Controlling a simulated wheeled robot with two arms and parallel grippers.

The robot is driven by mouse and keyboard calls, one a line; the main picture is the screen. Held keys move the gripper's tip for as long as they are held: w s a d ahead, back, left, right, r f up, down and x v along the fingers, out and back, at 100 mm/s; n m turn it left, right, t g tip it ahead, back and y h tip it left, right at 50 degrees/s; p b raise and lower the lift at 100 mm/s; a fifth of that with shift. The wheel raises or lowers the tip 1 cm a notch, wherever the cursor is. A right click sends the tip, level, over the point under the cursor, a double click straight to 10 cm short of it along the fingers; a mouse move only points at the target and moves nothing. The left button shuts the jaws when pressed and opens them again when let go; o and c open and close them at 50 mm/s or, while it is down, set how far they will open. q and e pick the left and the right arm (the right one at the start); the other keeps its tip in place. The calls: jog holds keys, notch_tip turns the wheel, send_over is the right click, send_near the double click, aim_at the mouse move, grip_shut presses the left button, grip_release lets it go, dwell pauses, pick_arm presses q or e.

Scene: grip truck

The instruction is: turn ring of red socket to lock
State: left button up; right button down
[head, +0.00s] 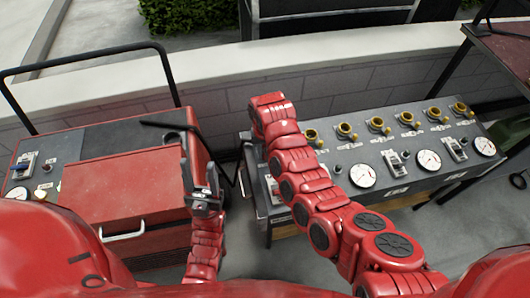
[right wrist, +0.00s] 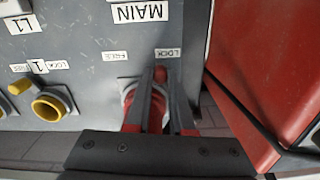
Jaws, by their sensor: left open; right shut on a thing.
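The red socket (right wrist: 129,92) shows in the right wrist view on a grey panel, below the labels FREE (right wrist: 115,56) and LOCK (right wrist: 167,53). A red knob (right wrist: 161,75) on its ring sits just under the LOCK label. My right gripper (right wrist: 160,88) is shut on the ring at this knob, one finger on each side; the fingers hide part of the socket. In the head view my right arm reaches to the panel's left end and hides the red socket and gripper. My left gripper (head: 202,184) is open and empty beside the red cabinet.
The grey panel (head: 375,172) carries a row of yellow sockets, gauges and switches. A yellow socket (right wrist: 50,104) is left of the red one in the right wrist view. A red cabinet (head: 125,185) with a black rail stands on the left. A low wall (head: 300,60) runs behind.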

aim_at(264, 154)
jog(key=c, duration=0.8)
grip_release()
notch_tip(264, 154, up, 5)
jog(key=shift+w+a+r+b, duration=0.1)
jog(key=shift+r+b, duration=0.05)
jog(key=shift+b, duration=0.3)
notch_tip(264, 154, up, 12)
jog(key=p, duration=0.5)
